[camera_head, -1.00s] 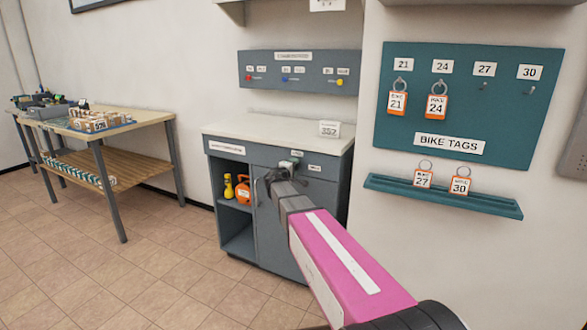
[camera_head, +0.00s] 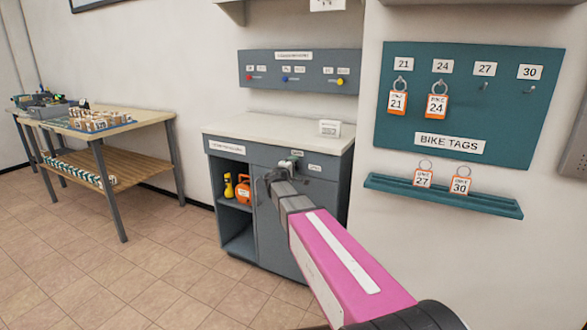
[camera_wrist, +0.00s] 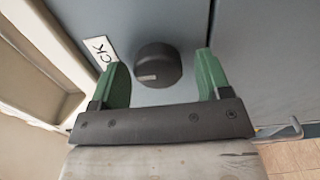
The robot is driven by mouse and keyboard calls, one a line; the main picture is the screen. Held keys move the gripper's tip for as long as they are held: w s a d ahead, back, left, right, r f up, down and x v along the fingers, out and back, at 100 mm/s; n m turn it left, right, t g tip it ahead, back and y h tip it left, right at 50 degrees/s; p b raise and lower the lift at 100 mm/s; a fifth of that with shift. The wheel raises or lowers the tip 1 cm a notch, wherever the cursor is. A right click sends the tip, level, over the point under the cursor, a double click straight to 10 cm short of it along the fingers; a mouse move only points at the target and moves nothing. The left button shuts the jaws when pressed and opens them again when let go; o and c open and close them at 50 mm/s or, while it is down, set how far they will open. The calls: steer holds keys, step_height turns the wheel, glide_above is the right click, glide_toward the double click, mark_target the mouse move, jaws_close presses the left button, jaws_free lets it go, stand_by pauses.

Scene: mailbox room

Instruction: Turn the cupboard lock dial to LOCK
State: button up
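The cupboard lock dial (camera_wrist: 158,65) is a dark round knob with a pale mark near its lower left edge, seen in the wrist view. It sits on a grey-blue cupboard front (camera_wrist: 245,60). My gripper (camera_wrist: 160,75) is open, with one green finger on each side of the dial and a visible gap to both. A white label ending in "CK" (camera_wrist: 101,50) is beside the left finger, partly cut off. In the head view my gripper (camera_head: 277,178) is at the upper front of the cupboard (camera_head: 320,195), and the dial is hidden there.
The cupboard's open left side holds a yellow item (camera_head: 228,187) and an orange item (camera_head: 243,190). A small white display block (camera_head: 330,128) stands on its top. The bike tag board (camera_head: 545,110) and its ledge (camera_head: 440,195) are on the right wall. A workbench (camera_head: 150,117) stands left.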

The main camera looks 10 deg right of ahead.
steer(key=shift+s, duration=0.1)
steer(key=v, duration=1)
steer(key=shift+s+a, duration=0.2)
steer(key=shift+s, duration=0.05)
steer(key=s+d+f+m+g+y, duration=0.2)
steer(key=s+d+f+m+g, duration=0.55)
steer(key=s+f, duration=0.6)
steer(key=s+f+m+g+y, duration=0.1)
steer(key=s+f+g+y, duration=0.2)
steer(key=s, duration=0.4)
steer(key=s+a+f+m+g+y, duration=0.1)
steer(key=s+f+m+g+y, duration=0.1)
steer(key=s+f+g+y, duration=0.2)
steer(key=s+f+y, duration=0.1)
steer(key=s+f, duration=0.2)
steer(key=s, duration=0.1)
steer(key=shift+s+y, duration=0.25)
steer(key=shift+y, duration=0.05)
steer(key=shift+f+m, duration=0.15)
steer(key=shift+m, duration=0.1)
